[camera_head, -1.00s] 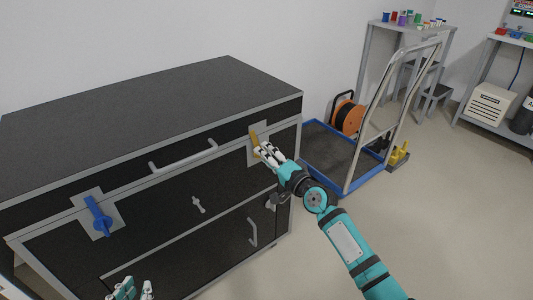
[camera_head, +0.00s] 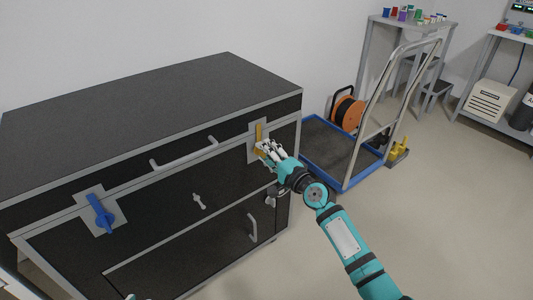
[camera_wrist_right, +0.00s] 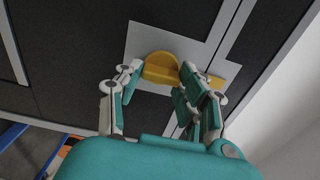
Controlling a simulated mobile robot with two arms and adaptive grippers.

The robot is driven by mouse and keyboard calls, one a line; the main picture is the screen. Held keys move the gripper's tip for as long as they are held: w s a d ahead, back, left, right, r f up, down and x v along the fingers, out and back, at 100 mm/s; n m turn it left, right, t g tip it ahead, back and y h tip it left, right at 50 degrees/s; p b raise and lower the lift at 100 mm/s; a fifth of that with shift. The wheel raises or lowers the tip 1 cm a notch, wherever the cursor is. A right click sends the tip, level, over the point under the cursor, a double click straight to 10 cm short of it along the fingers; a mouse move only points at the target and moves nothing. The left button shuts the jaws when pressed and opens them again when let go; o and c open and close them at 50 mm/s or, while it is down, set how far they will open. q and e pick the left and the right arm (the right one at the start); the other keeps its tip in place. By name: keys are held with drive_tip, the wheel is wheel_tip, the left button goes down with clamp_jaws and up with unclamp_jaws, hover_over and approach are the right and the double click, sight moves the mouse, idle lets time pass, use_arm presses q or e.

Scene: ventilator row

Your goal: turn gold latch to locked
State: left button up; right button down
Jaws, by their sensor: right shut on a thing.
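The gold latch (camera_head: 258,131) sits on a grey plate near the right end of the black chest's front, across the lid seam. Its bar stands close to upright in the head view. My right gripper (camera_head: 264,149) is shut on its lower part, and the fingers hide some of it. In the right wrist view the latch's rounded yellow body (camera_wrist_right: 160,67) lies between the fingers, and a yellow end (camera_wrist_right: 216,82) shows past the right finger.
The black chest (camera_head: 170,95) carries a blue latch (camera_head: 101,213), a grey lid handle (camera_head: 185,155) and a small grey knob (camera_head: 199,201). A blue-edged trolley (camera_head: 340,160) stands close to its right. Floor is clear at the lower right.

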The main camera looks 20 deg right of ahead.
drive_tip(key=c, duration=0.8)
unclamp_jaws()
drive_tip(key=v, duration=1.2)
